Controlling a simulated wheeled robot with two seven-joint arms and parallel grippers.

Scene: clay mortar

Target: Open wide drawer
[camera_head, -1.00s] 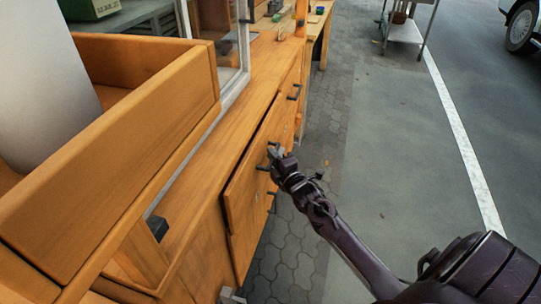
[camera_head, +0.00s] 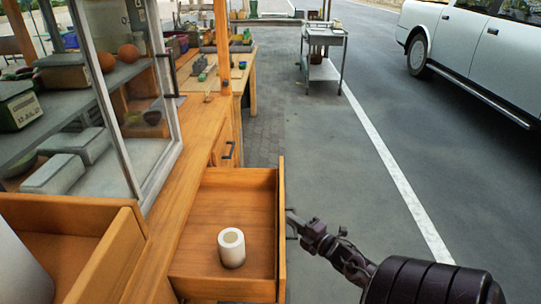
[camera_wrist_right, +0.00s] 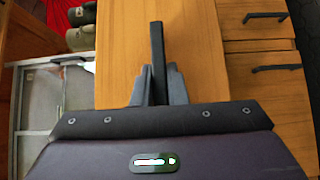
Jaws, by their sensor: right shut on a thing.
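The wide drawer (camera_head: 281,240) of the wooden counter stands pulled well out, and its inside shows from above. My right gripper (camera_head: 292,223) is at the outer face of the drawer front. In the right wrist view my right gripper (camera_wrist_right: 157,88) is shut on the drawer's dark bar handle (camera_wrist_right: 157,45), with the wooden drawer front (camera_wrist_right: 198,50) behind it. My left gripper is not in view.
A glass cabinet (camera_head: 150,110) stands on the counter at left. A metal cart (camera_head: 324,38) and a white car (camera_head: 475,50) stand farther off. The pavement right of the drawer is clear.

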